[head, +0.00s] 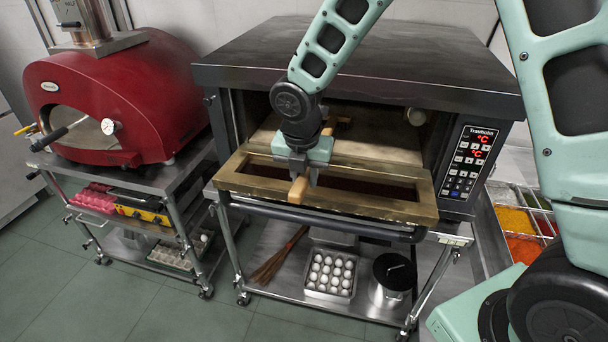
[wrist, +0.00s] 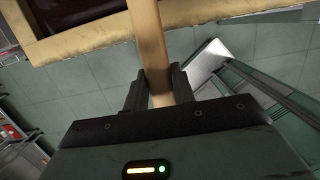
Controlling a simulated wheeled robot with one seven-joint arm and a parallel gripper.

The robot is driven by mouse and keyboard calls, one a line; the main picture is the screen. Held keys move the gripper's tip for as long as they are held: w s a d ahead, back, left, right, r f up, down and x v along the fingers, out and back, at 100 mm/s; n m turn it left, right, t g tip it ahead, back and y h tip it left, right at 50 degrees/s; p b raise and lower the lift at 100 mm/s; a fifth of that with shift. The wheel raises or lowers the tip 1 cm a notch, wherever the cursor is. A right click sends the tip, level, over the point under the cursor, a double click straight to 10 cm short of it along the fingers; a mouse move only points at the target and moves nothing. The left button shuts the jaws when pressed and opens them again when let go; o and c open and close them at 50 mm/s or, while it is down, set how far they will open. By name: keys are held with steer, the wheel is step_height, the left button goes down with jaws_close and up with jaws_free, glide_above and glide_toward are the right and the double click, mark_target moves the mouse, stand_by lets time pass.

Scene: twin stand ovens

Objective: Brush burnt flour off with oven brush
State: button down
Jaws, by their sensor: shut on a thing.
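My gripper (head: 301,178) is in front of the right-hand oven's opening, above its lowered door. It is shut on the light wooden handle (head: 298,191) of the brush. In the wrist view the handle (wrist: 149,45) runs between the two fingers (wrist: 160,85) and on toward the oven. The brush head is mostly hidden by my arm in the head view; a brownish piece shows just behind it inside the oven. The oven (head: 365,62) is dark, with its door (head: 400,207) down and a pale baking floor (head: 375,150) in view. I cannot make out burnt flour there.
The oven's control panel (head: 470,160) is to the right of the opening. A red domed oven (head: 130,95) stands at left on its own cart. Below are an egg tray (head: 330,276), a lidded pot (head: 392,280) and a straw broom (head: 280,258). Topping trays (head: 520,225) sit at right.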

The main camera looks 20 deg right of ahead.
mark_target(296, 190)
steer(key=shift+f+b, duration=0.3)
steer(key=shift+f, duration=0.4)
stand_by(0.8)
steer(key=shift+s+a+r, duration=0.15)
steer(key=shift+s+a, duration=0.75)
steer(key=shift+s, duration=0.3)
steer(key=shift+s+a+r, duration=0.15)
steer(key=shift+s+a, duration=0.75)
steer(key=shift+s, duration=0.3)
steer(key=shift+w+d+r+p, duration=0.2)
steer(key=shift+w+d+p, duration=0.45)
steer(key=shift+w+p, duration=0.3)
steer(key=shift+w+d+r+p, duration=0.1)
steer(key=shift+w+d+p, duration=0.45)
steer(key=shift+w+p, duration=0.15)
steer(key=shift+w+d+p, duration=0.55)
steer(key=shift+w, duration=0.25)
steer(key=shift+s+a+r, duration=0.1)
steer(key=shift+s+a, duration=0.5)
steer(key=shift+s, duration=0.2)
steer(key=shift+s+a+r, duration=0.1)
steer(key=shift+s+a, duration=0.45)
steer(key=shift+s, duration=0.3)
steer(key=shift+s+a+r, duration=0.1)
steer(key=shift+s+a, duration=0.5)
steer(key=shift+s, duration=0.2)
